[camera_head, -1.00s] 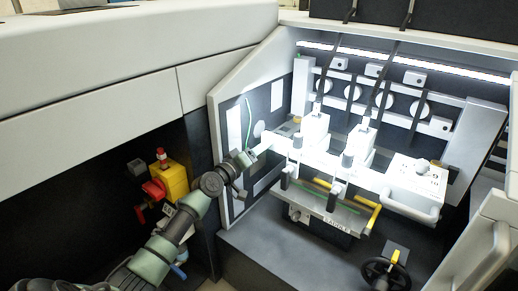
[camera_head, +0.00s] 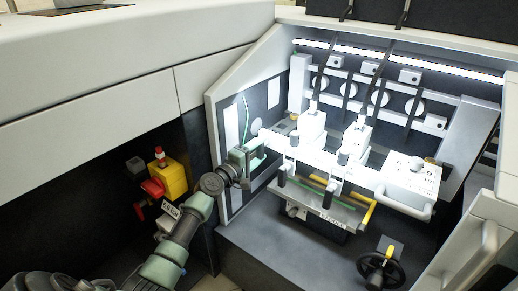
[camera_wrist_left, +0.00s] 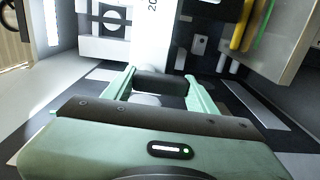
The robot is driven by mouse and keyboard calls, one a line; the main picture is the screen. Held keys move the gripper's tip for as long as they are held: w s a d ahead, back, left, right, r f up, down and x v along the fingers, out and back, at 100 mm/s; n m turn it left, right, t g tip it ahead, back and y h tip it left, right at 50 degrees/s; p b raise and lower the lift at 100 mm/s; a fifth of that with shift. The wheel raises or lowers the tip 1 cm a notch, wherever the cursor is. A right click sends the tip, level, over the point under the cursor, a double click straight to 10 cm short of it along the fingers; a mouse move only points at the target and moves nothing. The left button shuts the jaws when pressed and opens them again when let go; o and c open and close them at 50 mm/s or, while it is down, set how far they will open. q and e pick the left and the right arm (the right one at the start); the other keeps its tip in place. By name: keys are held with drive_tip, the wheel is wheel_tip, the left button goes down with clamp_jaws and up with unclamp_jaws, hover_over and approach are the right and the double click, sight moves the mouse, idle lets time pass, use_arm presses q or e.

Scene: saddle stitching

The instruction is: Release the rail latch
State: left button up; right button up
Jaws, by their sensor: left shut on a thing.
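My left gripper (camera_head: 256,149) is at the left end of the white rail (camera_head: 350,168) inside the open machine bay. In the left wrist view, the two green fingers (camera_wrist_left: 160,92) are on either side of a dark cylindrical grip (camera_wrist_left: 163,82), and the gripper is shut on it. The grip lies crosswise just below the end of the white rail, which also shows in the left wrist view (camera_wrist_left: 155,35). I take this grip to be the rail latch; its mounting is partly hidden. My right gripper is not in view.
White stitching heads (camera_head: 311,130) stand along the rail. A tray (camera_head: 325,208) with yellow and green strips sits below it. A black handwheel (camera_head: 381,268) is at lower right. A yellow box with a red valve handle (camera_head: 152,187) is left of the bay wall.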

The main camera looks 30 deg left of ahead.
use_arm(q)
drive_tip(key=shift+f, duration=0.1)
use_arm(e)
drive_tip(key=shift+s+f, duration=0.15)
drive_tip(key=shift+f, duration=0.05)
use_arm(q)
drive_tip(key=o, duration=1.4)
drive_tip(key=shift+c, duration=0.2)
drive_tip(key=shift+s, duration=0.55)
drive_tip(key=s, duration=0.6)
drive_tip(key=shift+s+a+p, duration=0.25)
drive_tip(key=shift+s+p, duration=0.1)
drive_tip(key=shift+s, duration=0.05)
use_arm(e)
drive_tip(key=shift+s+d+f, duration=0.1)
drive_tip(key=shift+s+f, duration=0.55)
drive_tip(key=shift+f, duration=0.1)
